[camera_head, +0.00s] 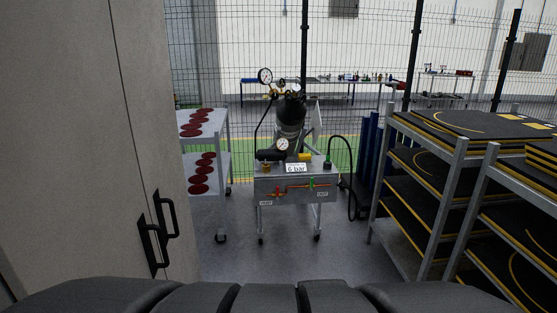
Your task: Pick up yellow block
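A small yellow block-like thing (305,157) sits on the top of a grey wheeled cart (262,190), behind a white sign reading about "6 bar". It is small in the picture, and its lower part is partly hidden, so I cannot tell for sure that it is a loose block. The cart also carries gauges, a dark cylinder (290,118) and red and green fittings on its front. My gripper is not in view.
A white shelf cart (222,145) with dark red discs stands left of the cart. A tall cabinet with black handles (155,240) fills the left. Racks of dark yellow-edged sheets (425,205) stand at right. Grey floor lies clear between. A wire fence runs behind.

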